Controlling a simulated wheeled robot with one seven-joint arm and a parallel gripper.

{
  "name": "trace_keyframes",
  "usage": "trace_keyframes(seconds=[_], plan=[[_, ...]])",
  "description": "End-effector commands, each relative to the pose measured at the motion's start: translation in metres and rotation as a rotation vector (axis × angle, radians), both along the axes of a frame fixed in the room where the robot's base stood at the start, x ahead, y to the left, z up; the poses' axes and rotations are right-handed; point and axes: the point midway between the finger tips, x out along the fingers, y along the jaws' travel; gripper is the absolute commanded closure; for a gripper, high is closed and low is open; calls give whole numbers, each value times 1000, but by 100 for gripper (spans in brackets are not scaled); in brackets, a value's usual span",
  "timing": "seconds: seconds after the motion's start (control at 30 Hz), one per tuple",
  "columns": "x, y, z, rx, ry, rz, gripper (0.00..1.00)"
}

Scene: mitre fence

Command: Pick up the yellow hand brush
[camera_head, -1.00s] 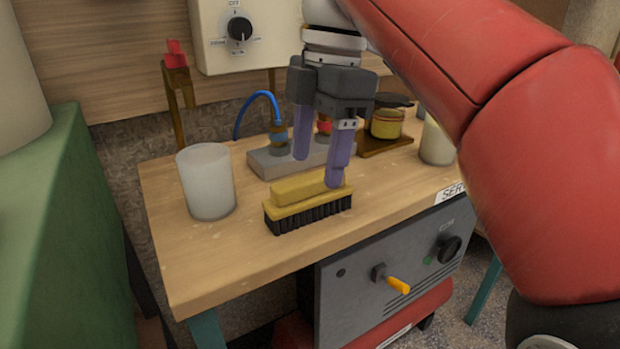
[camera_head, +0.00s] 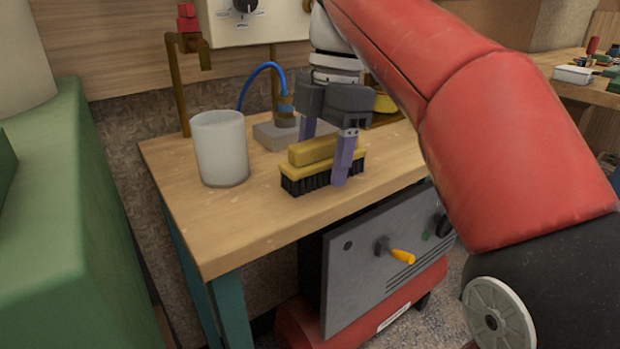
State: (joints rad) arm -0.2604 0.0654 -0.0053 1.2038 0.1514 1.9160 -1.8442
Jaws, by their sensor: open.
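The yellow hand brush (camera_head: 312,151) lies bristles down on the wooden table (camera_head: 225,222), near its front edge. It has a yellow block and handle and dark bristles. My gripper (camera_head: 323,160) is lowered around the brush's right part, with one purple finger in front of it and the other behind it. The jaws are open. The rear finger's lower end is hidden behind the brush. I cannot tell whether either finger touches the brush.
A whitish cup (camera_head: 220,150) stands left of the brush. A grey block (camera_head: 270,135) with a blue hose (camera_head: 262,68) is behind it. A yellow container (camera_head: 385,103) is at the back right. Below the table is a grey panel (camera_head: 365,275) with an orange-handled lever (camera_head: 402,256). The table's front left is clear.

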Motion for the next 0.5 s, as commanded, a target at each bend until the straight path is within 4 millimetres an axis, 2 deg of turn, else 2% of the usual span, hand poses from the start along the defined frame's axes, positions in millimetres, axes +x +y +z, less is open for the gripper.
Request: trace_keyframes(seconds=[0.27, 0.5], plan=[[0, -2, -1, 0, 0, 0, 38], [0, -2, -1, 0, 0, 0, 67]])
